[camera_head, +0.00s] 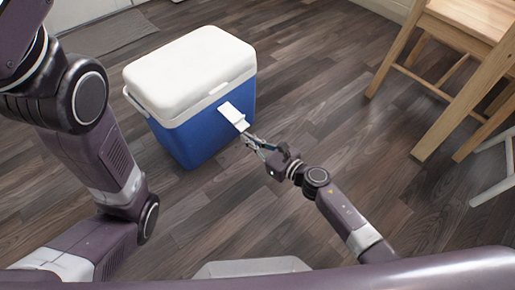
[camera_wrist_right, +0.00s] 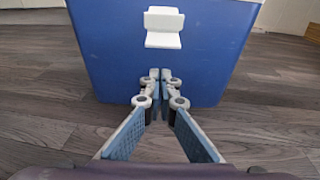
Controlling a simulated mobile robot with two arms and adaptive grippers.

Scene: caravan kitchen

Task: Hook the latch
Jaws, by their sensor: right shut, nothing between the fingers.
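A blue cooler (camera_head: 205,132) with a white lid (camera_head: 190,68) stands upright on the floor, and the lid looks closed. A white latch (camera_head: 234,116) is on its front and juts outward; it also shows in the right wrist view (camera_wrist_right: 163,27), high on the blue wall, with its lower flap sticking out. My right gripper (camera_head: 248,139) is in front of the cooler, just below the latch. In the right wrist view its fingertips (camera_wrist_right: 160,74) are together and empty, pointing at the blue wall beneath the latch. I cannot tell whether they touch it. My left gripper is out of view.
A wooden chair or stool (camera_head: 455,60) stands at the upper right. The wood floor (camera_head: 320,90) between it and the cooler is clear. A grey mat (camera_head: 108,33) lies behind the cooler. My left arm fills the left side of the head view.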

